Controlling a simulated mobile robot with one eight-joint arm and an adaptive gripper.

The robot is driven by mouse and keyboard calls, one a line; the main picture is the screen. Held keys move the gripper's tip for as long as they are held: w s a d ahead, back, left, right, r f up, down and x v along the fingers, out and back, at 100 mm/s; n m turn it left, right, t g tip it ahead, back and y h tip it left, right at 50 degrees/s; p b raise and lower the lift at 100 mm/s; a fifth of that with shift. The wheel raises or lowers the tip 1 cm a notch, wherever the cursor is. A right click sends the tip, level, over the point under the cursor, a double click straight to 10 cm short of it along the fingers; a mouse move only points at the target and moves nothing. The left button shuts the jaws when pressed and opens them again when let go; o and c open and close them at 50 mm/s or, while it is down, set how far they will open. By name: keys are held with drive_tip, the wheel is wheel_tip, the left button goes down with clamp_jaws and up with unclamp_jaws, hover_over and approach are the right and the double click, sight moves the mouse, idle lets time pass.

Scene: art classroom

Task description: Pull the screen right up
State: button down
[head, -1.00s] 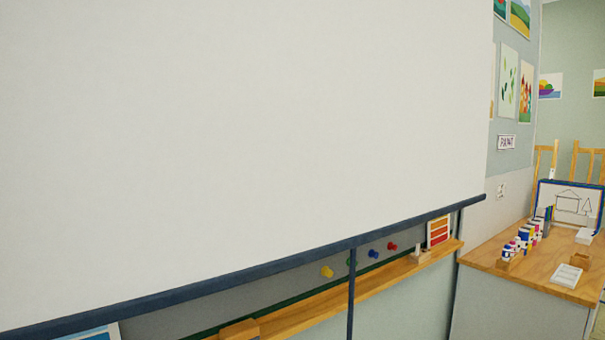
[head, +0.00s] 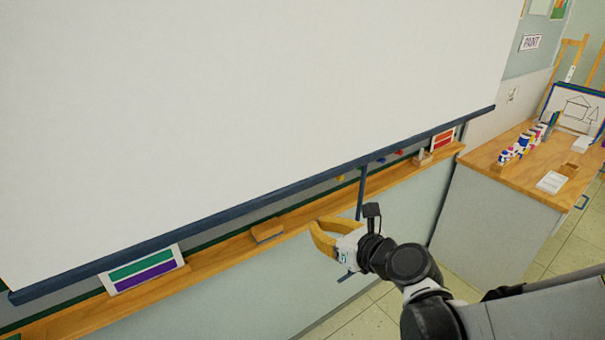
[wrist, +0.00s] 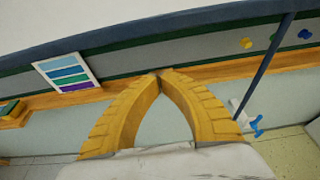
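The white screen (head: 240,90) is pulled down over the board, with a dark blue bar (head: 240,204) along its lower edge. A dark blue pull rod (head: 361,190) hangs from the bar; it also shows in the wrist view (wrist: 268,62), with a blue and white end piece (wrist: 252,124) at the bottom. My gripper (head: 314,225) has yellow fingers and is below the bar, left of the rod; part of the rod is hidden behind it in the head view. In the wrist view the fingertips (wrist: 163,72) meet with nothing between them.
A wooden ledge (head: 215,257) runs under the board, holding an eraser-like block (head: 267,232) and a colour-striped card (head: 145,269). A wooden-topped cabinet (head: 495,165) with paints and trays stands at the right. Bare floor (head: 380,318) shows below the ledge.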

drive_tip(key=b+x, duration=0.3)
drive_tip(key=x, duration=0.7)
wheel_tip(320, 180, up, 4)
drive_tip(key=shift+f+p, duration=0.1)
drive_tip(key=shift+p, duration=0.3)
